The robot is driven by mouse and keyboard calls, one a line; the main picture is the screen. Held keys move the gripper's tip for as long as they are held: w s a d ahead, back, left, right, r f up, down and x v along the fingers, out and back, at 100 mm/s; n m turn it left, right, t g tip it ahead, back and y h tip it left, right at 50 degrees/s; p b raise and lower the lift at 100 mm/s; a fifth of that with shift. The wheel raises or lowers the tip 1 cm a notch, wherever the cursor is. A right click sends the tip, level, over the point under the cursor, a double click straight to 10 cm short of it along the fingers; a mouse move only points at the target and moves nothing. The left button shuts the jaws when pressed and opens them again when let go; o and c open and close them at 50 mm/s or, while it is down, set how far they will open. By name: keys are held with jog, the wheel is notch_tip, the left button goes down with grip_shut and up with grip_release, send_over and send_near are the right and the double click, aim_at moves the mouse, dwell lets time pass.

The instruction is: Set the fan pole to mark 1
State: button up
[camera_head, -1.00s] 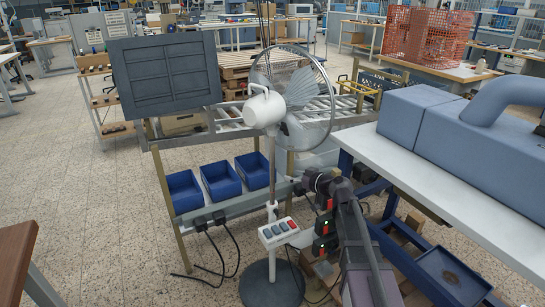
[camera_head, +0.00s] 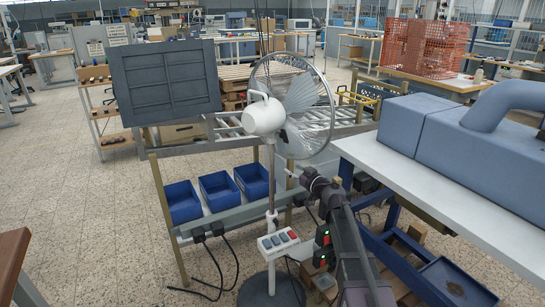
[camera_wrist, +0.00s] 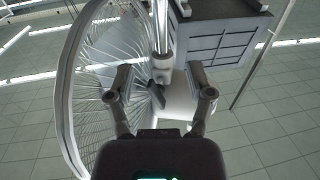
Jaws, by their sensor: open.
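The standing fan has a white motor head (camera_head: 262,117), a round wire guard and a thin upright pole (camera_head: 271,170). A thicker white lower tube (camera_head: 272,222) stands under the pole. Mark numbers are too small to read. My gripper (camera_head: 289,172) is just right of the pole, below the fan head. In the wrist view my gripper (camera_wrist: 160,82) is open, its fingers apart on either side of the view. A silver pole (camera_wrist: 162,25) with a white collar and a dark knob-like part (camera_wrist: 156,96) show between them. I cannot tell whether the fingers touch anything.
A button box (camera_head: 279,243) is on the fan stand above the round base (camera_head: 268,291). Blue bins (camera_head: 219,191) sit behind on the left. A grey panel (camera_head: 168,80) stands behind the fan. A white table (camera_head: 450,195) with a blue machine (camera_head: 450,132) is to the right.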

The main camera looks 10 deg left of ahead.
aim_at(271, 155)
jog(key=x, duration=1.3)
jog(key=shift+w+a, duration=0.15)
jog(key=shift+a, duration=0.05)
grip_shut()
